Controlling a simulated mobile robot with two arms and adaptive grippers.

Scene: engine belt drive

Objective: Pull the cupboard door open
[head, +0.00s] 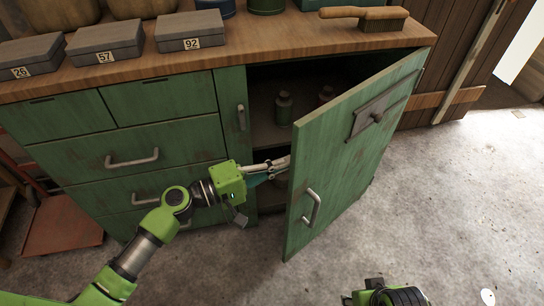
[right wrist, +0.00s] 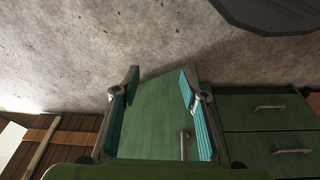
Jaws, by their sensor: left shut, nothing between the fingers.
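The green cupboard door (head: 340,160) stands well open, swung out from its right side, with a grey bar handle (head: 312,207) on its outer face. My left gripper (head: 283,167) is shut and empty at the cupboard opening, near the free edge of the door on its inner side; whether its tip touches the door I cannot tell. My right arm's end (head: 390,296) shows at the bottom of the head view. In the right wrist view my right gripper (right wrist: 158,95) is open and empty, with the door (right wrist: 155,115) and its handle (right wrist: 184,143) beyond its fingers.
Inside the cupboard stand a dark bottle (head: 284,107) and a reddish item (head: 326,95). Drawers (head: 163,153) with bar handles lie left of the opening. The worktop (head: 270,50) carries numbered boxes (head: 105,42) and a brush (head: 375,17). The concrete floor (head: 440,200) right of the door is clear.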

